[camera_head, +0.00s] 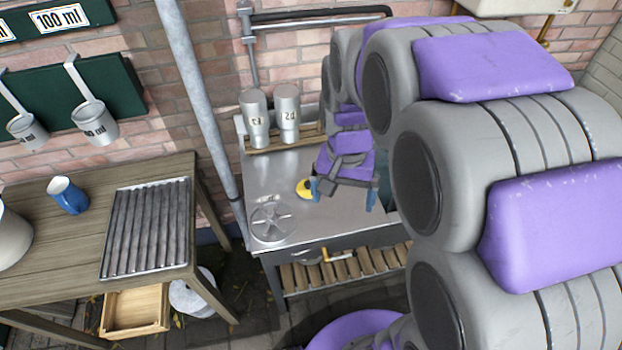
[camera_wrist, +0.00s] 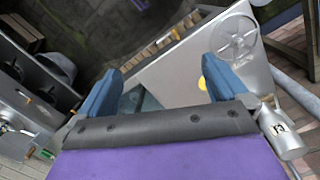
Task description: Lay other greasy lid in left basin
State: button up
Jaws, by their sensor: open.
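A round metal lid (camera_head: 272,223) with a spoked top lies flat on the steel worktop, near its front left corner. The lid also shows in the wrist view (camera_wrist: 236,38), beyond the right finger. My gripper (camera_head: 343,196) is over the worktop, to the right of the lid and apart from it. Its two blue fingers stand wide apart in the wrist view (camera_wrist: 160,66), with nothing held between them. A recessed basin (camera_wrist: 143,103) shows partly between the fingers; my arm hides most of the basin area in the head view.
A yellow item (camera_head: 304,188) lies on the steel worktop (camera_head: 325,222) by the left finger. Steel churns marked with numbers (camera_head: 256,118) stand on a wooden rack behind. A pipe (camera_head: 205,110) rises at the worktop's left. A wooden table holds a ribbed tray (camera_head: 148,229) and blue mug (camera_head: 68,195).

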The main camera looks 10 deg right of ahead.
jog(key=w+f+m, duration=0.1)
jog(key=w+m, duration=0.1)
jog(key=w, duration=0.5)
jog(key=m+t+p, duration=0.1)
jog(key=m+p, duration=0.1)
jog(key=m, duration=0.3)
send_over(308, 183)
notch_tip(308, 183, down, 15)
jog(key=f, duration=0.2)
jog(key=f+b, duration=0.1)
jog(key=f, duration=0.1)
jog(key=w+d+f, duration=0.1)
jog(key=shift+f, duration=0.4)
jog(key=f, duration=0.1)
jog(key=a+f+b, duration=0.1)
jog(key=f, duration=0.1)
jog(key=s+f, duration=0.1)
jog(key=shift+a+f, duration=0.15)
jog(key=shift+f, duration=0.25)
jog(key=shift+f+b, duration=0.25)
jog(key=shift+b, duration=0.05)
jog(key=shift+d+r, duration=0.1)
jog(key=shift+d, duration=0.25)
jog(key=shift+c, duration=0.6)
jog(key=shift+a, duration=0.25)
jog(key=c, duration=0.7)
jog(key=shift+c, duration=1)
jog(key=shift+d, duration=0.1)
jog(key=shift+c, duration=0.2)
